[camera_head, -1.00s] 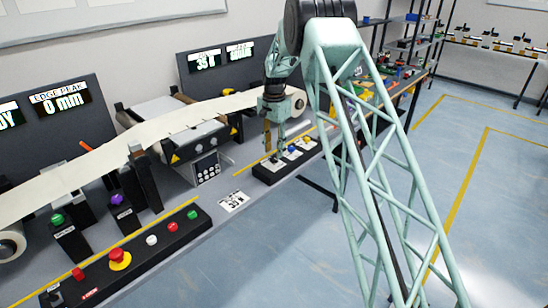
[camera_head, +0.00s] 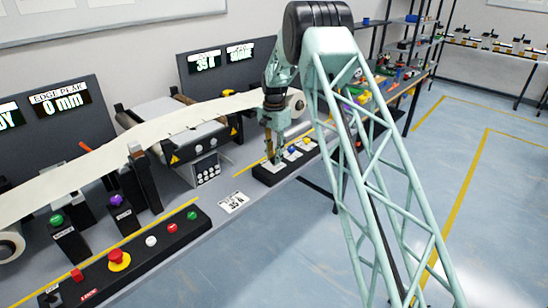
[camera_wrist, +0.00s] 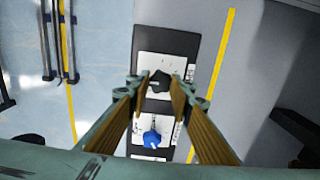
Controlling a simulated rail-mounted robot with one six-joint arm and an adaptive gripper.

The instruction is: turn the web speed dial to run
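My gripper (camera_head: 272,156) points down over the near-left end of a black control box (camera_head: 262,179) with dials on white plates. In the wrist view my gripper (camera_wrist: 160,88) is open, its two fingers on either side of a dark dial (camera_wrist: 160,81) on a white plate. Whether the fingertips touch the dial is unclear. A blue dial (camera_wrist: 151,138) sits on the neighbouring plate; it also shows in the head view (camera_head: 292,149). The labels are too small to read, so I cannot confirm which is the web speed dial or its setting.
A button box (camera_head: 135,252) with red, white and green buttons lies at the front left. A printed card (camera_head: 233,203) lies between the two boxes. The paper web (camera_head: 100,157) and its rollers run behind. Open floor (camera_head: 270,265) lies in front.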

